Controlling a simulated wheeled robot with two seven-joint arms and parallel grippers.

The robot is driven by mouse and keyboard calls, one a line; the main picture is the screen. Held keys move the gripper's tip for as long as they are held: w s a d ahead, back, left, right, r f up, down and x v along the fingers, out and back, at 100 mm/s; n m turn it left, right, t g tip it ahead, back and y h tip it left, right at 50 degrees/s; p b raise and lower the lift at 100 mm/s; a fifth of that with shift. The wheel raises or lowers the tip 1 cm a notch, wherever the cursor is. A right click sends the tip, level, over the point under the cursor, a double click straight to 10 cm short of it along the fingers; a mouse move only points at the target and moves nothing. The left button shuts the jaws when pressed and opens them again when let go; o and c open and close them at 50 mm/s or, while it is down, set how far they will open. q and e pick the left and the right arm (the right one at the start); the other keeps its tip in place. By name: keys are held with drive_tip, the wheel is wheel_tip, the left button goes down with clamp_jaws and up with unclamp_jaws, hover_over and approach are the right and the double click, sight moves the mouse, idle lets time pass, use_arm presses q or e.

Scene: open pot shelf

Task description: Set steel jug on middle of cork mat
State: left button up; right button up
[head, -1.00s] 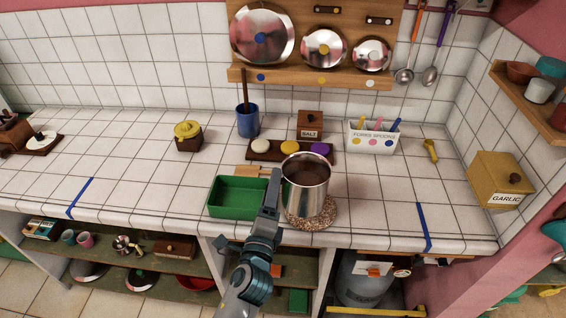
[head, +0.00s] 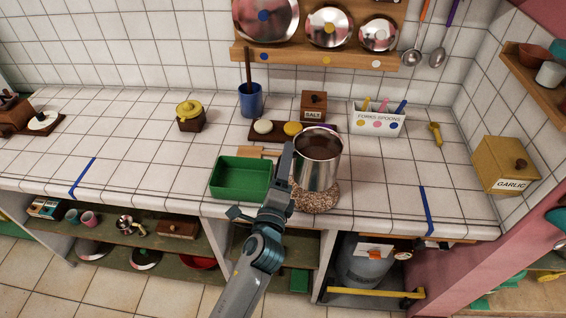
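The steel jug (head: 318,170) is upright at the front of the tiled counter, with a dark inside. The round speckled cork mat (head: 318,202) lies below it, and its front part shows under the jug's base. The jug's base covers the mat's back part in the head view; I cannot tell whether they touch. My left gripper (head: 286,165) is at the jug's left side and appears shut on it; the exact grasp is hidden. My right gripper is not in view.
A green tray (head: 240,179) stands just left of my gripper. Behind the jug are a dark board with coloured discs (head: 263,127), a salt box (head: 314,105) and a forks-and-spoons holder (head: 378,121). The counter right of the mat is clear up to the blue tape (head: 426,211).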

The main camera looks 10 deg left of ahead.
use_arm(q)
wheel_tip(320, 180, down, 5)
drive_tip(key=b, duration=0.4)
drive_tip(key=shift+b, duration=0.3)
drive_tip(key=shift+d+r, duration=0.1)
drive_tip(key=shift+r, duration=0.05)
idle(0.6)
idle(0.6)
idle(0.8)
drive_tip(key=shift+f+b, duration=0.3)
drive_tip(key=shift+f, duration=0.4)
idle(0.5)
